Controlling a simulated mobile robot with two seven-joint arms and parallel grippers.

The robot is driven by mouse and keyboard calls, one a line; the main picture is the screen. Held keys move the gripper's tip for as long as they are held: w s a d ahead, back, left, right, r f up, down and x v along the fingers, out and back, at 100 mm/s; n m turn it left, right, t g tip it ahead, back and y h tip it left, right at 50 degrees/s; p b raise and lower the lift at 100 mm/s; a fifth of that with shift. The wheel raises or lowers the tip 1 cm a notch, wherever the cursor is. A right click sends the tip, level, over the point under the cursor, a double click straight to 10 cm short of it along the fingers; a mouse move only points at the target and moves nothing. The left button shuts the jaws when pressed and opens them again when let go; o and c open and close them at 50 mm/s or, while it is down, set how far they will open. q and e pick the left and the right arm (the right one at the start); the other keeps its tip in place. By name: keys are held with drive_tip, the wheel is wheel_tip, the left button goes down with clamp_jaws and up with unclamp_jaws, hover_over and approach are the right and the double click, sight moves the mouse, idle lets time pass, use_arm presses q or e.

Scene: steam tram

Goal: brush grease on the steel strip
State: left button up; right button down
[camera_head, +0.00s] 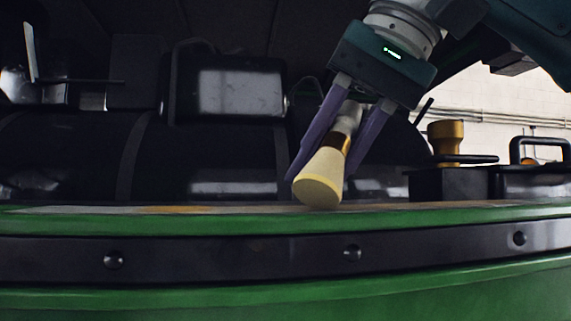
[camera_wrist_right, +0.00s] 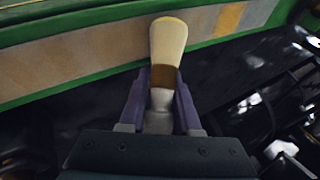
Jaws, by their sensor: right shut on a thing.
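A brush with cream bristles and a brass-coloured ferrule (camera_head: 322,180) is held in my right gripper (camera_head: 322,172), bristles down and tilted. In the right wrist view the brush (camera_wrist_right: 168,38) points away between the purple fingers of the right gripper (camera_wrist_right: 161,88). The bristle tip is at the tan ledge behind the green rim; I cannot tell whether it touches. A grey strip, seemingly the steel strip (camera_head: 75,210), lies on the ledge to the left, very foreshortened. In the wrist view the strip (camera_wrist_right: 203,22) is at upper right, with an orange-brown patch (camera_wrist_right: 229,18). My left gripper is not in view.
A green wall with a dark riveted band (camera_head: 230,257) runs across the front. Dark boiler-like machinery (camera_head: 220,155) stands behind the ledge. A brass cup (camera_head: 446,136) on a dark block and a black handle (camera_head: 538,148) stand at the right.

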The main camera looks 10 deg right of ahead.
drive_tip(key=s+a+r+n, duration=0.1)
drive_tip(key=a, duration=0.3)
drive_tip(key=s+a+r+n, duration=0.1)
drive_tip(key=a, duration=0.2)
drive_tip(key=s+a+r+n+t, duration=0.1)
drive_tip(key=s+a, duration=0.1)
drive_tip(key=a, duration=0.2)
drive_tip(key=shift+a+r+y, duration=0.25)
drive_tip(key=shift+a+y, duration=0.05)
drive_tip(key=shift+w+a+f, duration=0.1)
drive_tip(key=shift+a+f, duration=0.1)
drive_tip(key=shift+a, duration=1.85)
drive_tip(key=shift+w+a+f, duration=0.1)
drive_tip(key=shift+a+f, duration=0.05)
drive_tip(key=shift+a, duration=1.9)
